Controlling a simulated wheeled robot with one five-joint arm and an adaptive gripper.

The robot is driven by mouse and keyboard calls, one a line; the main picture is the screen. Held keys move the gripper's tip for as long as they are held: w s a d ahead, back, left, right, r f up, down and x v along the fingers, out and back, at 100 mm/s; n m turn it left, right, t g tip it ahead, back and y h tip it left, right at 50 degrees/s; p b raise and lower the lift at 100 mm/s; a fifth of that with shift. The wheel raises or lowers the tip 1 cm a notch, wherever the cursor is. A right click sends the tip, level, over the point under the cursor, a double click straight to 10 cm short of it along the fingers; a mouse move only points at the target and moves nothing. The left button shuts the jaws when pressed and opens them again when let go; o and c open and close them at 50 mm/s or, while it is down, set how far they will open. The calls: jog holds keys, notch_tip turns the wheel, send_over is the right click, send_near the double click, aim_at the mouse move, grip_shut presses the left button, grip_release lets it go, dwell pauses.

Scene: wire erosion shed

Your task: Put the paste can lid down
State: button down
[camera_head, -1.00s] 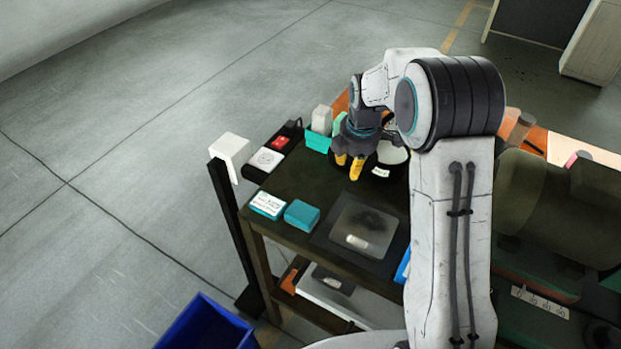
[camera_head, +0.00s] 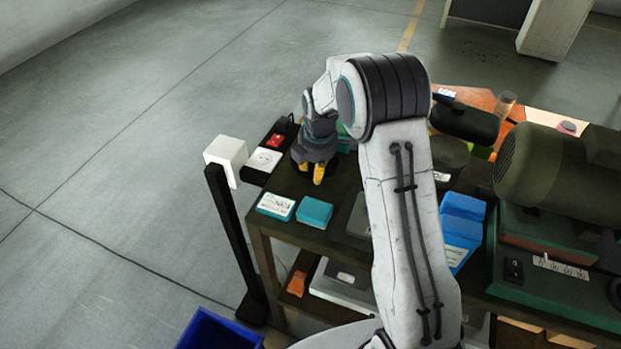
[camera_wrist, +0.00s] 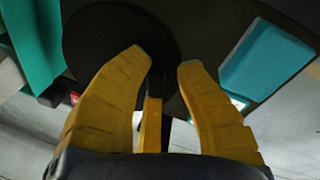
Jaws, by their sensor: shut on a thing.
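The paste can lid is a dark, flat, round disc (camera_wrist: 110,30) in the wrist view, just beyond my yellow fingertips. My gripper (camera_head: 319,180) is shut on it over the left part of the dark bench; it also shows in the wrist view (camera_wrist: 163,68). In the head view the lid is mostly hidden by my gripper. I cannot tell whether the lid touches the bench top. A dark round can (camera_head: 449,152) stands to the right, behind my arm.
Two teal boxes, one labelled (camera_head: 275,206) and one plain (camera_head: 314,211), lie at the front edge. A white-faced device (camera_head: 264,160) and a red-switched one (camera_head: 276,140) are left. A white-topped post (camera_head: 227,155) stands at the corner.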

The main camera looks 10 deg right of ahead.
jog(key=shift+f+b, duration=0.8)
jog(key=shift+f, duration=0.95)
jog(key=shift+f, duration=0.1)
jog(key=c, duration=1)
grip_release()
